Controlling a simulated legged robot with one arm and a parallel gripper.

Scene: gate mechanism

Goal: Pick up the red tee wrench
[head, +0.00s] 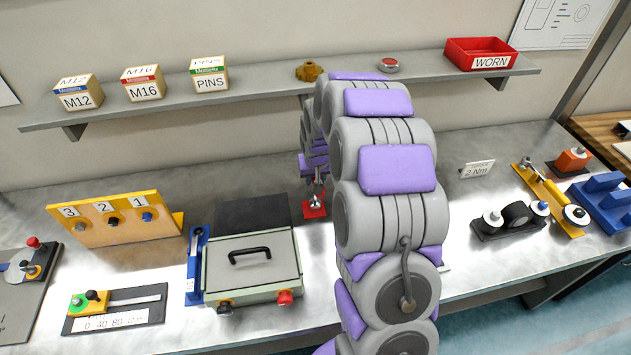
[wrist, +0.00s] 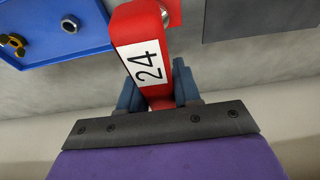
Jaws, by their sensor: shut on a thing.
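The red tee wrench (wrist: 133,25) shows in the wrist view as a red bar with a white label reading 24. My gripper (wrist: 158,84) has its two dark blue fingers on either side of the bar, shut on it. A round metal part shows beside the bar's far end. In the head view my gripper (head: 317,182) is low over the back of the bench, with a red piece (head: 314,211) and a metal part just below it. My arm hides part of that area, and I cannot tell whether the wrench is clear of the bench.
A grey case (head: 255,272) with a black handle stands left of my arm. A yellow numbered stand (head: 112,220) is further left. A shelf (head: 240,92) with boxes and a red WORN bin (head: 480,52) runs above. A blue tray (wrist: 50,30) holds small parts in the wrist view.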

